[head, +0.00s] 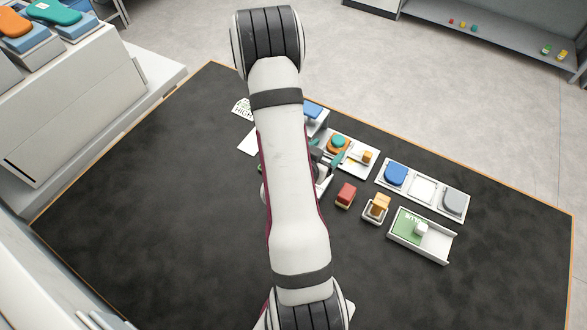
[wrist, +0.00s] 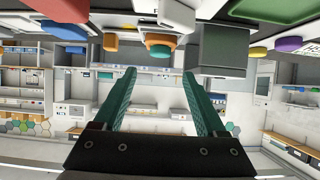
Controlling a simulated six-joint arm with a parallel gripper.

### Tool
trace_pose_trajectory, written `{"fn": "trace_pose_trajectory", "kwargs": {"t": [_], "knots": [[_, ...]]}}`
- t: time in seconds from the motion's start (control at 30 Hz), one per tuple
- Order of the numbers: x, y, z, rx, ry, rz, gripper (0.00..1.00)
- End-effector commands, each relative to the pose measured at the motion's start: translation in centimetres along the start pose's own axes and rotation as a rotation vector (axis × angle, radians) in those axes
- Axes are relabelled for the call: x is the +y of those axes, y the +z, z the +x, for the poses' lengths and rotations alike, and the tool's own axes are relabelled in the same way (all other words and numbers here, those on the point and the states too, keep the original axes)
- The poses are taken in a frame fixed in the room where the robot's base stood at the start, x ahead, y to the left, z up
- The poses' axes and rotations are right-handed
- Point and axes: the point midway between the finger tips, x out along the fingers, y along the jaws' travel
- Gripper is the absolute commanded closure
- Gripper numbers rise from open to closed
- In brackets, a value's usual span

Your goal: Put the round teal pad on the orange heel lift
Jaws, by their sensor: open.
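The round teal pad (head: 337,141) lies on top of the orange heel lift (head: 339,150), on a white tray (head: 371,171) near the middle of the table. The wrist view is upside down: the teal pad (wrist: 158,50) shows just under the orange lift (wrist: 160,39), so it sits on it. My gripper (head: 328,153) has teal fingers spread apart with nothing between them. In the wrist view, my gripper (wrist: 159,75) is open and apart from the pad. My arm hides part of the table to the left.
A red block (head: 346,194) and an orange block on a white stand (head: 376,213) are nearer. A tray with blue and grey pads (head: 424,188) and a green-floored tray (head: 408,229) lie to the right. The left table is clear.

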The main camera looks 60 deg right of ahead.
Motion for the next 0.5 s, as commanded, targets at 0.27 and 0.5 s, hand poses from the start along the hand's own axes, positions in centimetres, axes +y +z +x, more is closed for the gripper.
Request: {"fn": "trace_pose_trajectory", "kwargs": {"t": [0.27, 0.5], "knots": [[-11.9, 1.9, -8.6, -0.359, -0.33, 0.047, 0.26], [-12.0, 6.5, -33.1, -0.937, -0.706, -0.51, 0.26]]}}
